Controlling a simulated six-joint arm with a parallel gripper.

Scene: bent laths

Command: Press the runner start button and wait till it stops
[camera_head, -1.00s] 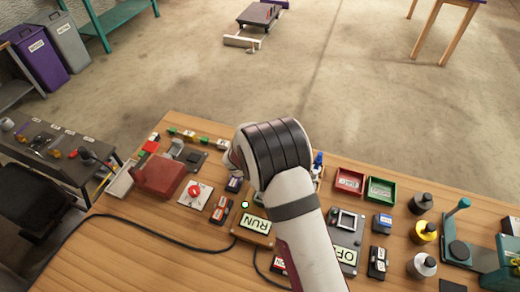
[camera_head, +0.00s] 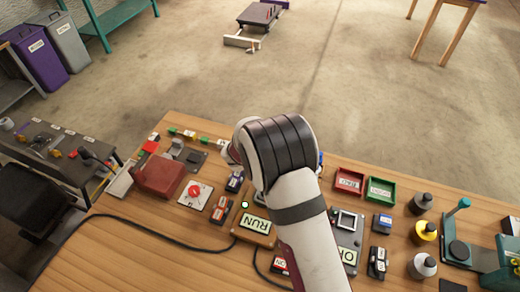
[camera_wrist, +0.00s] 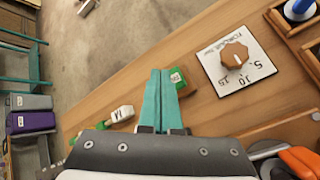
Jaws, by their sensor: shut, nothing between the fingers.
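My gripper (camera_wrist: 164,102) shows in the wrist view as two teal fingers closed together, with nothing between them. A small brown block with a green top (camera_wrist: 178,80) stands just beyond and right of the fingertips; I cannot tell whether they touch it or whether it is the start button. A white dial plate (camera_wrist: 222,85) with a brown knob (camera_wrist: 235,54) and numbers lies to its right; its lettering is hard to read. In the head view my arm hides the fingers and this spot. A RUN sign (camera_head: 255,224) with a small lit green lamp (camera_head: 245,205) is left of my forearm.
The wooden bench (camera_head: 150,255) is crowded. A red-knob switch plate (camera_head: 194,195) and a dark red box (camera_head: 160,177) are on the left. Red (camera_head: 348,181) and green (camera_head: 380,190) trays and several bottles are on the right. A dark low cart (camera_head: 258,15) stands on the floor.

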